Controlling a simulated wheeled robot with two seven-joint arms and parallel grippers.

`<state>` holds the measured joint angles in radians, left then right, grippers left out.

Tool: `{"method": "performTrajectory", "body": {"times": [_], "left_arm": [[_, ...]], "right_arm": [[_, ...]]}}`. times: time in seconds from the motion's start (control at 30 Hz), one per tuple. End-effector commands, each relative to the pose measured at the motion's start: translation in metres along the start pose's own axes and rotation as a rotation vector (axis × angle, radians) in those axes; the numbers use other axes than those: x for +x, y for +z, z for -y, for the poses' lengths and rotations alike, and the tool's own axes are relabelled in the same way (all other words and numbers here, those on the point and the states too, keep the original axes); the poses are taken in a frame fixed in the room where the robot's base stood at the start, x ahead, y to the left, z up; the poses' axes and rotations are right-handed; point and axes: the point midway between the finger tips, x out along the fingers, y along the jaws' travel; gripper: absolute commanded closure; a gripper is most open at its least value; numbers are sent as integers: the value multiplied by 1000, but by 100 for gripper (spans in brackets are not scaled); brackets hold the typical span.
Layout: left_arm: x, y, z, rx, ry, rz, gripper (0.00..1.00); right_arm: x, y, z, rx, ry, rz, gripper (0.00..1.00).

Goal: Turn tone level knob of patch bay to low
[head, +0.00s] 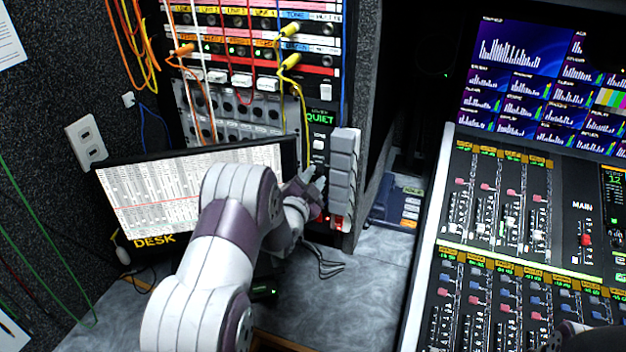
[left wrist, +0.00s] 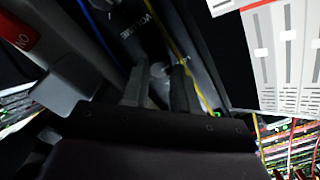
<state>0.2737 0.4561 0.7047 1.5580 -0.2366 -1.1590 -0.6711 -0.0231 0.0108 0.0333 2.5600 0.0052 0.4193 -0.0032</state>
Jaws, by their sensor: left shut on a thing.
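The patch bay (head: 252,60) stands at the back, with rows of labelled jacks and plugged cables. At its lower right is a dark panel with a green QUIET display (head: 320,118) and a white switch below it. My left gripper (head: 312,188) reaches the lower part of this panel, and the arm partly covers it. In the left wrist view the two fingers (left wrist: 160,92) are closed around a small grey knob (left wrist: 159,84), seemingly the tone level knob. The fingers hide most of it, and its pointer cannot be read. VOLUME lettering shows beside it.
A monitor marked DESK (head: 150,195) stands left of the arm. Grey blocks (head: 344,170) stick out just right of the gripper. Yellow cables (head: 305,100) hang by the panel. A mixing console (head: 500,210) fills the right. The grey desktop (head: 365,300) between is mostly clear.

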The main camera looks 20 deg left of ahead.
Motion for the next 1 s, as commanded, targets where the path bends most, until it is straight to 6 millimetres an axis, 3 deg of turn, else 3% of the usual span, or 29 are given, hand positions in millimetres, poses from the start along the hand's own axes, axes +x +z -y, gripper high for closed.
{"method": "performTrajectory", "body": {"times": [0.27, 1.0], "left_arm": [[0, 2, -2, -133, 0, 0, 100], [0, 2, -1, -824, 1, 2, 100]], "right_arm": [[11, 1, 0, 0, 0, 0, 100], [42, 5, 0, 0, 0, 0, 100]]}}
